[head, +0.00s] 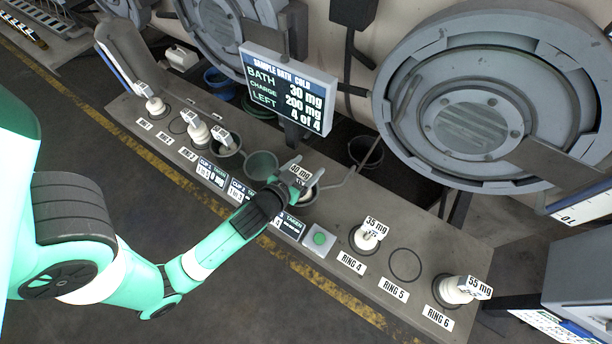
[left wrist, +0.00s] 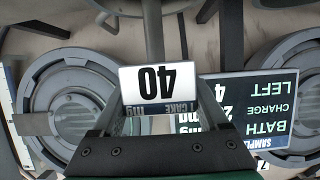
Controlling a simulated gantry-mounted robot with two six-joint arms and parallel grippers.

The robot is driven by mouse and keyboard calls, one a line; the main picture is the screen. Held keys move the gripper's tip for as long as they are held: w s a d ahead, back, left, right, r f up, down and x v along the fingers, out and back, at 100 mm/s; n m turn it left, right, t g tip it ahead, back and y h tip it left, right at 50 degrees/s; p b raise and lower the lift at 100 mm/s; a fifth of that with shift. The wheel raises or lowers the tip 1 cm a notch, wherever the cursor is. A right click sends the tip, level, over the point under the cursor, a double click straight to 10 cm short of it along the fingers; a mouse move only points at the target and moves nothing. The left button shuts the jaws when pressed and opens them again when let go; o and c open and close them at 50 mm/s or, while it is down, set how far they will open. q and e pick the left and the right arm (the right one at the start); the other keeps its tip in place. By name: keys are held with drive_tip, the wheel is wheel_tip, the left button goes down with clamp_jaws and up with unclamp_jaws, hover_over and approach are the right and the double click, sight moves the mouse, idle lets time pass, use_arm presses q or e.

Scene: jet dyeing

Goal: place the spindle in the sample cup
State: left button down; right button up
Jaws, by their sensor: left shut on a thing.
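My left gripper (head: 300,184) is shut on a spindle, whose white 40 mg tag (head: 301,171) shows above the fingers. In the left wrist view the tag (left wrist: 158,84) appears upside down between the fingers and hides the spindle body. The gripper is over or at the rightmost cup (head: 309,194), partly hiding it; I cannot tell how deep the spindle is. The middle cup (head: 262,166) looks empty. The left cup (head: 233,150) has a tagged thing (head: 222,137) at its rim. My right gripper is not in view.
Other spindles stand near ring 1 (head: 154,104), ring 3 (head: 198,131), ring 4 (head: 366,238) and ring 6 (head: 456,289). Ring 5 (head: 405,265) is empty. A sign (head: 289,86) stands behind the cups; a green button box (head: 319,239) is close by the gripper.

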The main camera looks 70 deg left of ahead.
use_arm(q)
drive_tip(key=shift+f+b, duration=0.65)
drive_tip(key=shift+f, duration=1.15)
drive_tip(key=shift+f, duration=0.2)
unclamp_jaws()
drive_tip(key=shift+r, duration=0.2)
drive_tip(key=shift+s+d+r, duration=0.1)
drive_tip(key=shift+s+d, duration=0.05)
drive_tip(key=shift+d, duration=0.05)
drive_tip(key=p+v, duration=0.4)
drive_tip(key=v, duration=0.7)
drive_tip(key=shift+s+r+p, duration=0.15)
drive_tip(key=shift+s+p, duration=0.1)
drive_tip(key=shift+p, duration=0.05)
